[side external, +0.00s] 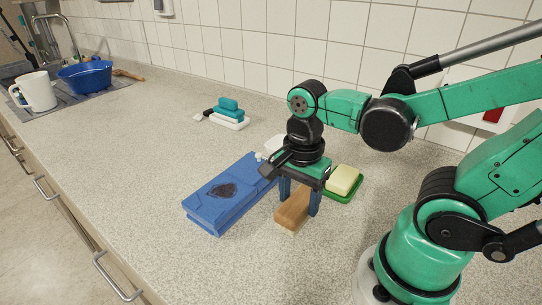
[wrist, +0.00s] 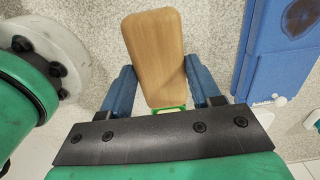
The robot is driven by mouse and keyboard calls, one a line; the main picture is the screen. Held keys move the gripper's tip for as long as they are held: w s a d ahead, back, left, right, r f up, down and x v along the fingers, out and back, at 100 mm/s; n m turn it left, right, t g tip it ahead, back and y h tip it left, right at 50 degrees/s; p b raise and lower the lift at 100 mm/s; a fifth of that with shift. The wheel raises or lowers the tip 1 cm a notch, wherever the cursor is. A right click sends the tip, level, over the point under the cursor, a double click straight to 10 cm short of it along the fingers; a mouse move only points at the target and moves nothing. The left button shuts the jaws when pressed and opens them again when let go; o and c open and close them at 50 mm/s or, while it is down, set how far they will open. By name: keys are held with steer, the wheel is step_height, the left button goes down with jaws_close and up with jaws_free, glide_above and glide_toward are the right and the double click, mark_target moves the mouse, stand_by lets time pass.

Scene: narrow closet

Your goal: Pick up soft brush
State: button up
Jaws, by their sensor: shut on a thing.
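The soft brush (side external: 292,210) has a wooden, rounded rectangular back; its bristles are mostly hidden beneath. In the wrist view the brush (wrist: 155,45) lies lengthwise between the two blue fingers. My gripper (side external: 299,203) points down with one finger on each long side of the brush, shut on it. The gripper (wrist: 160,70) holds it near the end closer to the wrist. The brush is at or just above the counter; I cannot tell whether it touches.
A blue case (side external: 225,195) with a dark emblem lies close left of the brush. A green dish (side external: 344,192) with a yellow block (side external: 343,180) sits right behind. A blue bowl (side external: 86,75) and white mug (side external: 38,91) are by the sink. The front counter is clear.

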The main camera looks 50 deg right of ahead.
mark_target(299, 198)
step_height(299, 198, up, 14)
steer(key=shift+f, duration=0.15)
stand_by(0.3)
steer(key=o, duration=0.6)
steer(key=c, duration=0.4)
steer(key=shift+w+d+f, duration=0.15)
steer(key=shift+d, duration=0.1)
steer(key=s+d+f+m, duration=0.1)
steer(key=d+f+m, duration=0.4)
steer(key=d, duration=0.4)
steer(key=d+f+m, duration=0.4)
steer(key=d+f, duration=0.1)
steer(key=d, duration=0.5)
steer(key=shift+s+a+f, duration=0.1)
steer(key=shift+a+f, duration=0.05)
steer(key=shift+f, duration=1.15)
steer(key=shift+s+a+f, duration=0.1)
steer(key=shift+f, duration=1.15)
